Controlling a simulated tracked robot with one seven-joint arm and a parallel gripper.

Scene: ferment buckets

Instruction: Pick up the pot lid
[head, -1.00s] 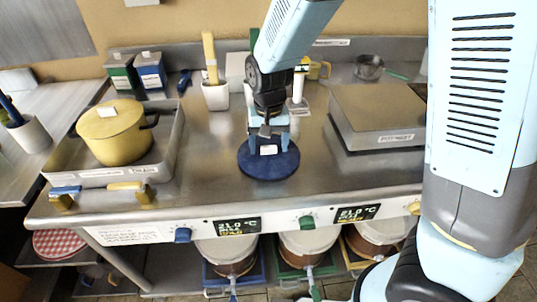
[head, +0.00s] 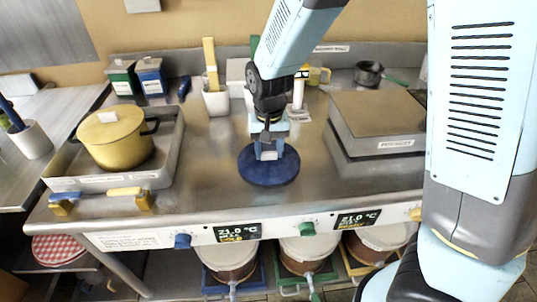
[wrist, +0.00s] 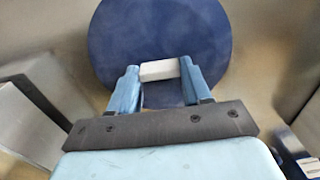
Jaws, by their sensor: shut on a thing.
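The pot lid is a dark blue disc (head: 254,174) with a pale block-shaped knob. It lies flat on the steel counter in front of my arm; I see no clear gap beneath it. In the wrist view the lid (wrist: 160,32) fills the top middle. My gripper (head: 268,153) points down over the lid's middle. Its two light-blue fingers (wrist: 161,74) are shut on the knob (wrist: 158,70), one on each side. A yellow pot (head: 115,143) with a yellow cover of its own stands in a steel tray at the left.
The steel tray (head: 172,150) is left of the lid, with a raised rim. A boxy steel appliance (head: 375,120) stands to the right. Behind are a white utensil holder (head: 216,102), blue and green boxes and a small pan (head: 368,75). Bare counter surrounds the lid.

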